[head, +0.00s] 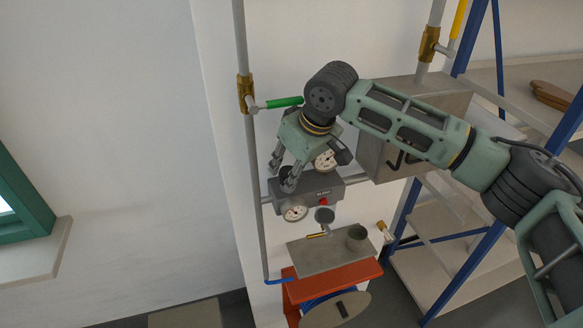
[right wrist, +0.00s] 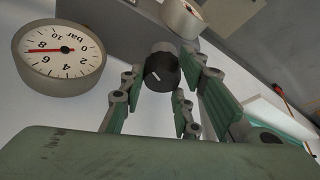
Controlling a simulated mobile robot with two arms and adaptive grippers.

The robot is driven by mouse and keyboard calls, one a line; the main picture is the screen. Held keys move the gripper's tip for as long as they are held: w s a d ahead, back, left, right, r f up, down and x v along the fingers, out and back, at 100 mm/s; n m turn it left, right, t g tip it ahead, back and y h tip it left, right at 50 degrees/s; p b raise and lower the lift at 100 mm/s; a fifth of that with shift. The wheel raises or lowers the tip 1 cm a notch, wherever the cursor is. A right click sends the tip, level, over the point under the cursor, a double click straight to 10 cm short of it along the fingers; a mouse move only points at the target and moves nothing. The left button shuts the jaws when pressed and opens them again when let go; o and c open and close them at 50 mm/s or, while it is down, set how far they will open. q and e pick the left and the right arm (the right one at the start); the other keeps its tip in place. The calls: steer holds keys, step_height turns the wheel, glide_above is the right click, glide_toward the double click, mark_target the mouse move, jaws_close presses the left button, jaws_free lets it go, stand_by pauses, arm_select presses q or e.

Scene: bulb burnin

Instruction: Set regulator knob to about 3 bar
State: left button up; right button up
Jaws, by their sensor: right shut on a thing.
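The regulator (head: 328,190) is a grey block on the pipework in the head view. A second gauge (right wrist: 183,17) is partly cut off. In the head view the gripper covers most of the knob. My left gripper is not in view.
A vertical pipe (head: 242,150) runs left of the regulator. A valve with a green handle (head: 284,102) is just above my right gripper. A blue-framed rack (head: 472,35) stands right.

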steer(key=shift+w+d+r+n+g+y, duration=0.1)
steer(key=shift+w+n+g+y, duration=0.15)
steer(key=shift+n, duration=0.65)
steer(key=shift+w+r+n+g+y, duration=0.1)
steer(key=shift+n+g+y, duration=0.15)
steer(key=shift+n, duration=0.65)
steer(key=o, duration=0.9)
steer(key=shift+o, duration=0.6)
steer(key=shift+w+f, duration=0.1)
steer(key=shift+f, duration=0.05)
